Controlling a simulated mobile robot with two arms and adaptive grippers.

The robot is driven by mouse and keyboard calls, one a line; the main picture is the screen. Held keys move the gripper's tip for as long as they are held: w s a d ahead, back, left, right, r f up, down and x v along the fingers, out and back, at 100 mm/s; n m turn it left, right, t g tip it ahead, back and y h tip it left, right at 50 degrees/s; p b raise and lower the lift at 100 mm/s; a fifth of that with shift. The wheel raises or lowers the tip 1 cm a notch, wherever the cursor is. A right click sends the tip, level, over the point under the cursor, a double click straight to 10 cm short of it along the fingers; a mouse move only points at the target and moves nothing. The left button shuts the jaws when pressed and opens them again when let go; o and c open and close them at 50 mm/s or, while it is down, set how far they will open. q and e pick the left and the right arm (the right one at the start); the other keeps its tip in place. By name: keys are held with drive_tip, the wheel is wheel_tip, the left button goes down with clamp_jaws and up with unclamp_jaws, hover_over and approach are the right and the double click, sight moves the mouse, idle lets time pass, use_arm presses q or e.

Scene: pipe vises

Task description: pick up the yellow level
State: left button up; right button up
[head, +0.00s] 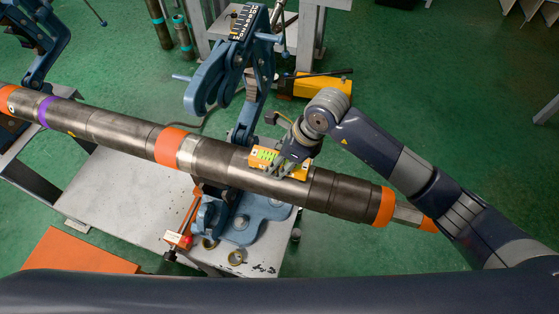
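The yellow level (262,156), a small bar with bright green vials, rests on top of the long grey steel pipe (245,170). My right gripper (286,166) reaches in from the right and is at the level, with its fingers over the level's middle and right part. The fingers hide part of the level. I cannot tell whether they are closed on it or only around it. The level appears to touch the pipe, with no clear gap. My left gripper is not in view.
The pipe, with orange bands, lies across a blue vise (240,220) on a grey table (120,200). The vise's raised blue upper part (215,80) stands just behind the level. A yellow case (322,87) is behind.

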drive_tip(key=shift+r+p, duration=0.25)
drive_tip(key=shift+p, duration=0.15)
drive_tip(key=shift+w+r, duration=0.1)
drive_tip(key=shift+r, duration=0.05)
drive_tip(key=r+b, duration=0.1)
drive_tip(key=s+r+b, duration=0.1)
drive_tip(key=r, duration=0.1)
drive_tip(key=shift+s+a+b, duration=0.1)
drive_tip(key=shift+a+b, duration=0.1)
drive_tip(key=shift+b, duration=0.2)
drive_tip(key=shift+s+a+r+b, duration=0.45)
drive_tip(key=shift+s+a+b, duration=0.75)
drive_tip(key=shift+s, duration=2.4)
drive_tip(key=shift+s+a+r+b, duration=0.4)
drive_tip(key=shift+s+a+b, duration=0.75)
drive_tip(key=shift+s, duration=2.4)
drive_tip(key=w+d+n+g+h, duration=0.2)
drive_tip(key=d+n+g, duration=0.1)
drive_tip(key=d+n, duration=0.7)
drive_tip(key=w+d+r+n+g+h, duration=0.1)
drive_tip(key=w+d+n+g+h, duration=0.1)
drive_tip(key=d+n, duration=0.9)
drive_tip(key=shift+w+d+n+g, duration=0.35)
drive_tip(key=shift+w+d, duration=0.4)
drive_tip(key=shift+d, duration=0.8)
